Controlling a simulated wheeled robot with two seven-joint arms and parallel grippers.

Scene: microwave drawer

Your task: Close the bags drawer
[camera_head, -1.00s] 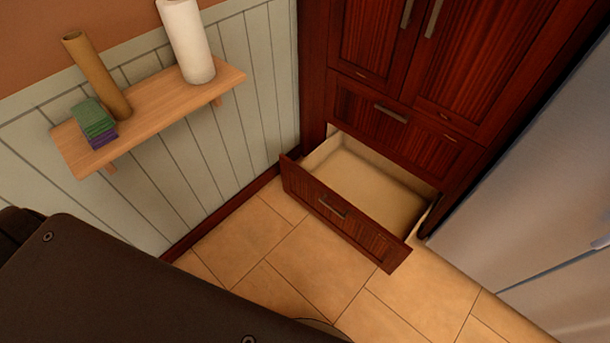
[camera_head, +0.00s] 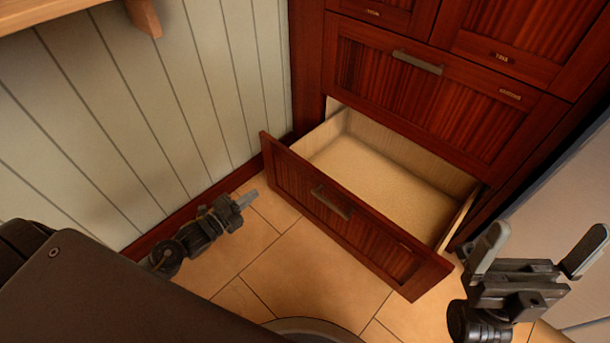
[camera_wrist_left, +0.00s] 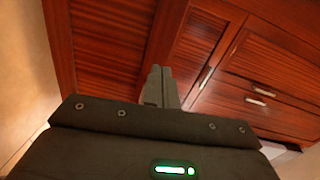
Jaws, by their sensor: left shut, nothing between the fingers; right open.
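The open drawer (camera_head: 340,218) is the lowest one of a dark red wooden cabinet. It is pulled out, and its pale inside (camera_head: 385,180) is empty. A metal handle (camera_head: 332,202) is on its front. My left gripper (camera_head: 248,198) is shut and empty, in front of and left of the drawer front, apart from it. In the left wrist view its closed fingers (camera_wrist_left: 158,88) point at dark red wood. My right gripper (camera_head: 540,250) is open and empty, to the right of the drawer's right front corner. I cannot read a label on the open drawer.
A closed drawer (camera_head: 430,95) with a handle sits above the open one. A panelled wall (camera_head: 150,110) stands at the left, with a wooden shelf (camera_head: 40,12) above. A fridge (camera_head: 560,200) stands at the right. Tiled floor (camera_head: 265,265) is clear before the drawer.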

